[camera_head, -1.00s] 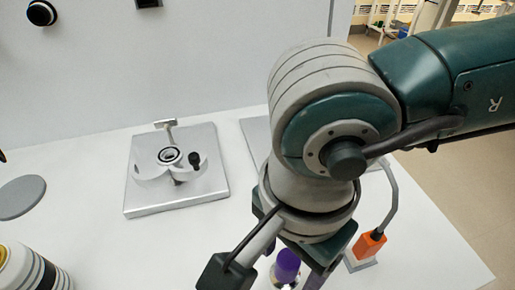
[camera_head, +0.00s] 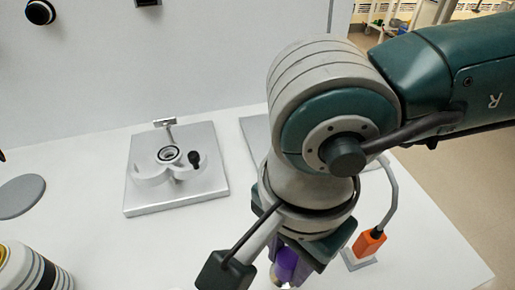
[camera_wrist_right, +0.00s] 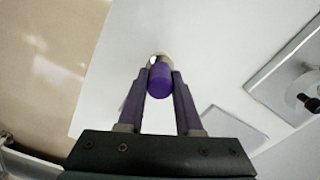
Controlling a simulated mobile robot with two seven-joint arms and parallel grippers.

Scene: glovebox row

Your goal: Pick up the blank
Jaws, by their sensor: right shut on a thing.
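The blank appears to be the short purple cylinder (camera_head: 286,264) with a shiny metal end, low in the head view below my right wrist. In the right wrist view, the purple cylinder (camera_wrist_right: 160,82) sits between the two dark purple fingers of my right gripper (camera_wrist_right: 160,76), near their tips. My right gripper (camera_head: 288,268) is shut on it. In the head view, the fingers and wrist hide part of it. I cannot tell whether it still touches the table. My left gripper is not in view.
A grey fixture plate (camera_head: 178,195) with a ring and black knob stands left of my right arm. An orange block with a cable (camera_head: 369,243) stands to the right. A grey disc (camera_head: 20,196) and a striped cylinder (camera_head: 22,272) are at the left. White table (camera_head: 120,255) is clear between.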

